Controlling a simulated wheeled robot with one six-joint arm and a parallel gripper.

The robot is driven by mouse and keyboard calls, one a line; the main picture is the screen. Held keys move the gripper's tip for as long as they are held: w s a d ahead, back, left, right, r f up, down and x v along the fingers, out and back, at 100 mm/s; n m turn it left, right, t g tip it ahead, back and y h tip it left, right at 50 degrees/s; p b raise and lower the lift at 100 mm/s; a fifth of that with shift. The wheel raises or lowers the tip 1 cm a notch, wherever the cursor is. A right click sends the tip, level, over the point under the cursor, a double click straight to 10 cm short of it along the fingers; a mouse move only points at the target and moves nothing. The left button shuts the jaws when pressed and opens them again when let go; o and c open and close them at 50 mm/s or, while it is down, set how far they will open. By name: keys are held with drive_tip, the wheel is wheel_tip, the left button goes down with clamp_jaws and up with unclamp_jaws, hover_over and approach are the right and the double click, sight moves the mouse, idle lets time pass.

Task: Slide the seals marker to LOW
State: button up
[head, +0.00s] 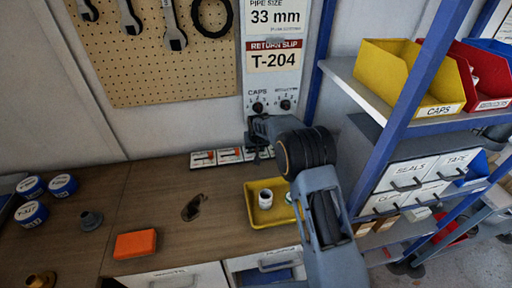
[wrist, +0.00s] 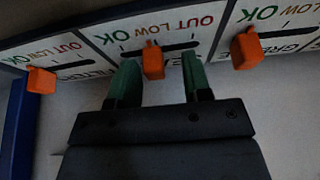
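In the wrist view, a row of white cards has orange slide markers in dark slots beside the words OK, LOW and OUT. The middle marker (wrist: 153,61) stands between my gripper's green fingers (wrist: 158,80). The fingers are open, with a gap on each side of it. It sits about level with LOW, part way along its slot. The middle card's name is mostly hidden by the fingers, so I cannot fully read it as seals. In the head view, my gripper (head: 262,136) is at the card row by the wall, its fingertips hidden.
Neighbouring markers stand close by, a left one (wrist: 41,80) and a right one (wrist: 246,48), nearer its OK end. An orange block (head: 135,243) lies on the wooden bench (head: 165,195). Drawers (head: 408,176) stand at right.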

drive_tip(key=b+v, duration=0.2)
drive_tip(key=v, duration=1.1)
drive_tip(key=shift+r, duration=0.45)
drive_tip(key=shift+s, duration=0.1)
